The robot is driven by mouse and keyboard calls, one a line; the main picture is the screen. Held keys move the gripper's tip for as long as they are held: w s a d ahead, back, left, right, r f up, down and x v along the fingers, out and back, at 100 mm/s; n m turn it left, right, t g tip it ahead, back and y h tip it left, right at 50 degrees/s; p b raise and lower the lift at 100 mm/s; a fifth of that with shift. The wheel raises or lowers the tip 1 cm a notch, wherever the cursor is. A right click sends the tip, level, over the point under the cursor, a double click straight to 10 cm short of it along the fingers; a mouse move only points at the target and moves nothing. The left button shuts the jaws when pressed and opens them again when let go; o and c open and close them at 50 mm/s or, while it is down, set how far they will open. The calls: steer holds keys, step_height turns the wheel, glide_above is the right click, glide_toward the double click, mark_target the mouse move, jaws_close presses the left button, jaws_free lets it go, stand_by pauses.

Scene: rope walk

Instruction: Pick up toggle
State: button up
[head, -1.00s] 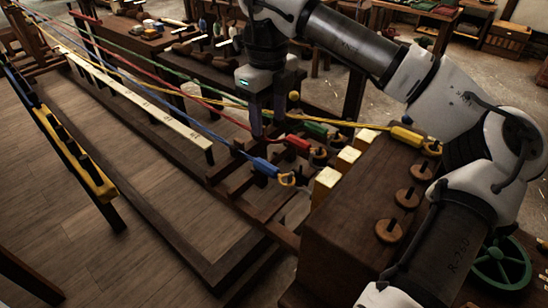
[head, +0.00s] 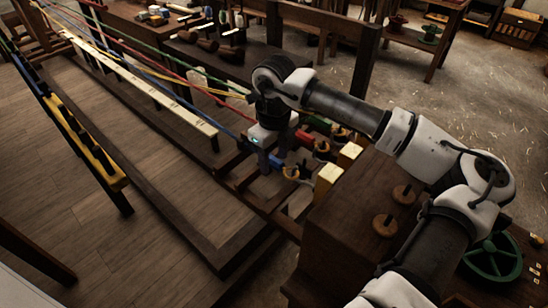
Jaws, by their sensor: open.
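Several coloured rope-end pieces sit at the near end of the stretched ropes in the head view: a blue piece (head: 276,160), a red piece (head: 304,139) and a green piece (head: 318,124). I cannot tell which thing is the toggle. My gripper (head: 270,158) points down just beside the blue piece, its fingers partly overlapping the blue rope's end in the picture. It is open; I see nothing held in it. A yellow-brown hook or ring (head: 291,173) is at the blue piece's right end. The yellow rope's end is hidden by my arm.
A dark wooden box (head: 340,225) with pale blocks (head: 327,180) and round wooden pegs (head: 384,225) stands at right. A green wheel (head: 492,258) is beside it. Floor boards between are clear.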

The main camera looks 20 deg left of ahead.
mark_target(274, 159)
steer(key=shift+c, duration=0.4)
steer(key=c, duration=0.9)
steer(key=shift+o, duration=0.2)
step_height(274, 159, up, 20)
steer(key=b, duration=0.3)
steer(key=shift+b, duration=0.35)
